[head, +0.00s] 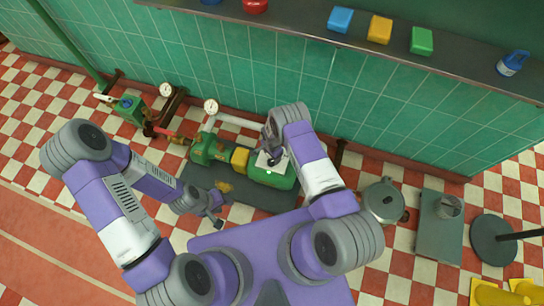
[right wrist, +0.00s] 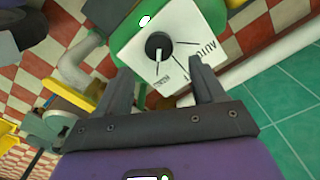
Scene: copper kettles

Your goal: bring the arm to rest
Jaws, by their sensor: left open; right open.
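My right arm reaches forward over the green pump set, and my right gripper (head: 272,158) hangs at a white plate on its green body (head: 275,174). In the right wrist view my right gripper (right wrist: 162,72) is open, its two fingers pointing at the white plate (right wrist: 185,35). A black round knob (right wrist: 158,46) on the plate lies between and just past the fingertips. I cannot tell whether they touch the plate. One plate marking reads AUTO. My left gripper (head: 214,218) is open and empty above the floor, beside the pump's dark base.
A grey shelf (head: 300,22) along the green tiled wall holds coloured blocks and a blue bottle (head: 512,63). Gauges (head: 211,106) and pipes stand behind the pump. A metal pot (head: 384,200), a grey board (head: 439,235) and a dark round base (head: 493,240) are at the right.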

